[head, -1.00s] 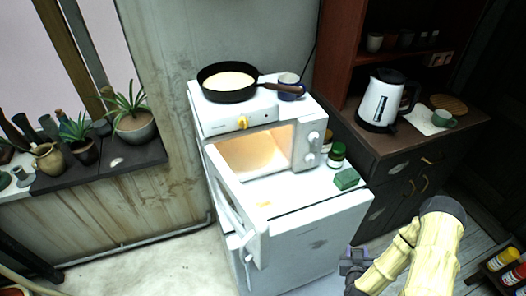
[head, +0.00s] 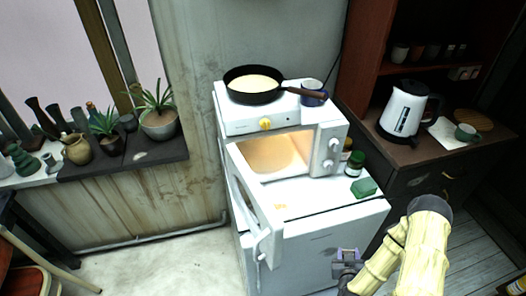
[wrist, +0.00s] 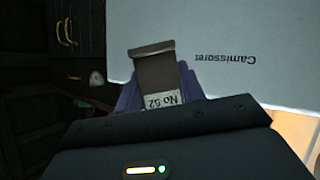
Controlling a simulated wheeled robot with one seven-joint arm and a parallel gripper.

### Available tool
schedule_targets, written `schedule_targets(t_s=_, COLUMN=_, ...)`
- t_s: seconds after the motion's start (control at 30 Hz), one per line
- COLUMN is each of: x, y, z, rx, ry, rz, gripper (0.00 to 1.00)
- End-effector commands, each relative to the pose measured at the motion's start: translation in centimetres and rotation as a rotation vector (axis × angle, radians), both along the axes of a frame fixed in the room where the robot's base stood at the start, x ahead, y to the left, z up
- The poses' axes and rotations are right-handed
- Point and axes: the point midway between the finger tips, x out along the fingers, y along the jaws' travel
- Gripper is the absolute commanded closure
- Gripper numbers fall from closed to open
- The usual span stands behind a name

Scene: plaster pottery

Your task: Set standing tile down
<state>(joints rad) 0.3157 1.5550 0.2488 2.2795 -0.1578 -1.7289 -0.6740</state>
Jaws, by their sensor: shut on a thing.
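My gripper (head: 347,258) hangs low at the front right of the white fridge (head: 300,240) in the head view. In the wrist view my gripper (wrist: 160,85) is shut on a dark grey-brown tile (wrist: 156,70) with a pale label reading "No 52". I cannot tell whether the tile touches anything.
A microwave (head: 325,148) with its door open stands on the fridge, with a frying pan (head: 252,92) on top. A green block (head: 364,187) and jars (head: 355,165) sit beside it. A dark windowsill (head: 120,162) holds pots and plants. A kettle (head: 405,110) stands on the right cabinet.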

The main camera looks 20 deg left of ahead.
Motion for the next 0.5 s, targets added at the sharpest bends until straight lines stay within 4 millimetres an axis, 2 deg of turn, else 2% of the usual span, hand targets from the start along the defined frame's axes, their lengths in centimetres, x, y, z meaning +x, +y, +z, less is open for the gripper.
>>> schedule_targets(t_s=0.17, x=0.9, y=-0.1, z=-0.8, rx=0.021, ry=-0.002, rz=-0.012, gripper=0.83)
schedule_targets(t_s=0.5, x=4.3, y=-0.1, z=-2.3, rx=0.136, ry=-0.001, rz=-0.071, gripper=0.83)
